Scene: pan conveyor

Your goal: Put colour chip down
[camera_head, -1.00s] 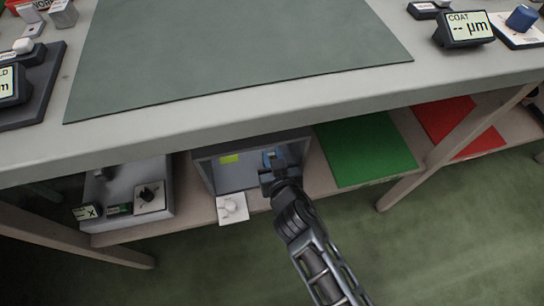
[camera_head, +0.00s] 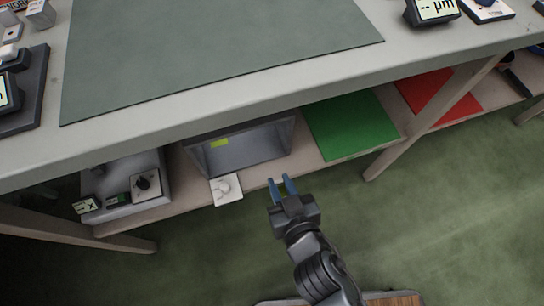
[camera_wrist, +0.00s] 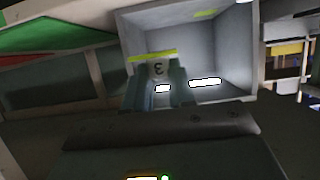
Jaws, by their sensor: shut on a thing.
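My gripper (camera_head: 281,187) is in front of the lower shelf, to the lower right of the open grey box, and its blue fingers are close together. In the wrist view my gripper (camera_wrist: 162,88) is shut on the colour chip (camera_wrist: 152,56), which shows a yellow-green edge and a face marked "3". In the head view only a small yellowish bit of the chip (camera_head: 284,190) shows between the fingers. The chip is in the air, outside the box. The open box (camera_head: 282,140) has a yellow-green patch (camera_head: 219,143) inside.
A white plate with a round knob (camera_head: 226,189) sits before the box. A grey device (camera_head: 125,172) is left of it. A green mat (camera_head: 350,125) and red mat (camera_head: 438,95) lie to the right on the shelf.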

